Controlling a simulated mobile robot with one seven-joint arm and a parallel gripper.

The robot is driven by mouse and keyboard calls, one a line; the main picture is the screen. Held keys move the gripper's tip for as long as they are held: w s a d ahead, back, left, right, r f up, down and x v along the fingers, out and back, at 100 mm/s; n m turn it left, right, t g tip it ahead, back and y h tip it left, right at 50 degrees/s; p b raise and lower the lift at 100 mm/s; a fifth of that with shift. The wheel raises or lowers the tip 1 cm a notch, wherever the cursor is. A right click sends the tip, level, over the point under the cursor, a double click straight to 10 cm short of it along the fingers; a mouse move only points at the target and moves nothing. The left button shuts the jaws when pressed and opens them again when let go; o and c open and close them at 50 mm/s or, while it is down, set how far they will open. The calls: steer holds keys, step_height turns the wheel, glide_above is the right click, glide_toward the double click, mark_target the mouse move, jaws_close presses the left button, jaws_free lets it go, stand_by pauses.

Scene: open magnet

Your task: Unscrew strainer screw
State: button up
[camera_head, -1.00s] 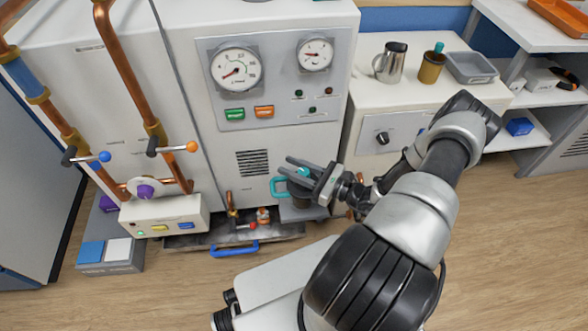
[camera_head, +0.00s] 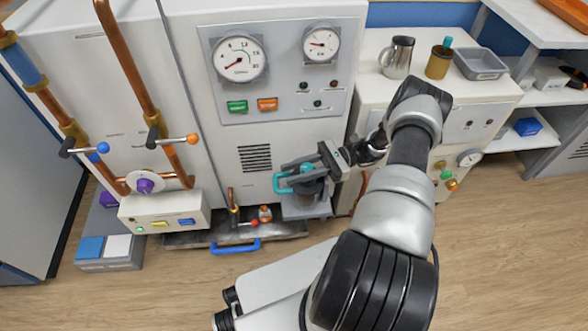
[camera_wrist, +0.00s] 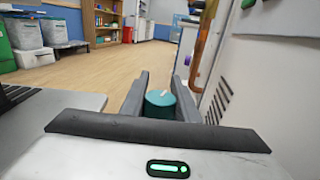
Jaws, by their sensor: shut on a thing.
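The strainer screw, a teal round cap with a white mark on top, shows between my fingers in the wrist view (camera_wrist: 161,98). In the head view only a bit of its teal top (camera_head: 306,167) shows, as my fingers hide most of it. My gripper (camera_head: 290,176) reaches in from the right, low at the front of the white machine. In the wrist view my gripper (camera_wrist: 160,90) has a finger on each side of the cap and is shut on it. A teal loop handle (camera_head: 282,184) sits just left of the fingertips.
A grey ledge (camera_head: 304,207) lies below my gripper. To its left a shallow tray (camera_head: 190,239) with a blue handle (camera_head: 235,246) holds small fittings. Copper pipes (camera_head: 128,75) run down the machine's left side. The wooden floor in front is partly clear.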

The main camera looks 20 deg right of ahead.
steer(key=shift+s+n+g, duration=0.25)
steer(key=shift+n+g, duration=0.35)
steer(key=shift+g, duration=0.7)
steer(key=o, duration=1)
step_height(320, 180, up, 10)
steer(key=p, duration=0.3)
steer(key=shift+o, duration=0.2)
